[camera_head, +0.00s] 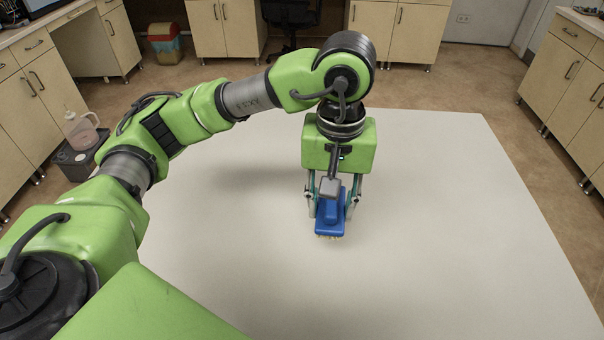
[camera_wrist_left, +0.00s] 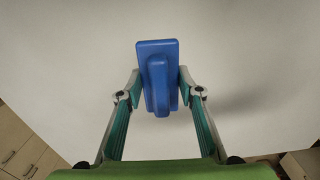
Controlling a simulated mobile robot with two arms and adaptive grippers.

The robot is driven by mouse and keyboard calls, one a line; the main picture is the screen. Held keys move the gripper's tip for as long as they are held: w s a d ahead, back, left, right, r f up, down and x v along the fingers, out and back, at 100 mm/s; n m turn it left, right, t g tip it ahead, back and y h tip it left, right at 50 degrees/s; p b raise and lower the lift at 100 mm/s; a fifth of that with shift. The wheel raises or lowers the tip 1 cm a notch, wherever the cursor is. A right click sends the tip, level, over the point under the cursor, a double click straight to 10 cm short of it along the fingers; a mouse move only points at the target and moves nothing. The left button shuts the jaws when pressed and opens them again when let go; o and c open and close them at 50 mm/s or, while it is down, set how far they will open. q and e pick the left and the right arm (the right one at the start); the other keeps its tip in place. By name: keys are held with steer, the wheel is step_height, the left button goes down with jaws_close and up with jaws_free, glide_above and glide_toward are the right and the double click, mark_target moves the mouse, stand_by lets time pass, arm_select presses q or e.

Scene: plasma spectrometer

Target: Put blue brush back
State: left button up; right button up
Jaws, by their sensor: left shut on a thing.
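The blue brush (camera_head: 331,216) has a flat blue body with a raised grip on top and pale bristles just showing beneath its front edge. My left gripper (camera_head: 330,207) points down over the middle of the white table and is shut on the brush. In the left wrist view the brush (camera_wrist_left: 158,75) sits between the two fingertips (camera_wrist_left: 159,82), which press on its two sides. I cannot tell whether the bristles touch the table. My right gripper is not in view.
The white table (camera_head: 450,220) is otherwise bare, with free room on all sides of the brush. Wooden cabinets (camera_head: 420,30) line the room beyond it. A dark box with a clear jug (camera_head: 82,130) stands on the floor at the left.

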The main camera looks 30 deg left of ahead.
arm_select(q)
steer(key=shift+w+a+r+n+p, duration=0.2)
steer(key=shift+w+a+r, duration=0.1)
steer(key=shift+w, duration=0.2)
steer(key=shift+w+a+r+n+p, duration=0.1)
steer(key=shift+w+a+r+n, duration=0.15)
steer(key=shift+w, duration=0.25)
steer(key=w+a+f, duration=0.2)
steer(key=w, duration=0.1)
steer(key=w+a+f+p, duration=0.1)
steer(key=w+a+f, duration=0.1)
steer(key=w+f, duration=0.1)
steer(key=w+a+f+p, duration=0.1)
steer(key=w+a+f, duration=0.1)
steer(key=w, duration=0.1)
steer(key=shift+a+f, duration=0.35)
steer(key=shift+f, duration=0.05)
steer(key=shift+w+a+f+p, duration=0.2)
steer(key=shift+w+f+p, duration=0.1)
steer(key=shift+f, duration=0.1)
step_height(320, 180, down, 3)
steer(key=shift+w+a+f+p, duration=0.1)
steer(key=shift+w+a+p, duration=0.05)
steer(key=shift+p, duration=0.8)
steer(key=shift+f, duration=0.3)
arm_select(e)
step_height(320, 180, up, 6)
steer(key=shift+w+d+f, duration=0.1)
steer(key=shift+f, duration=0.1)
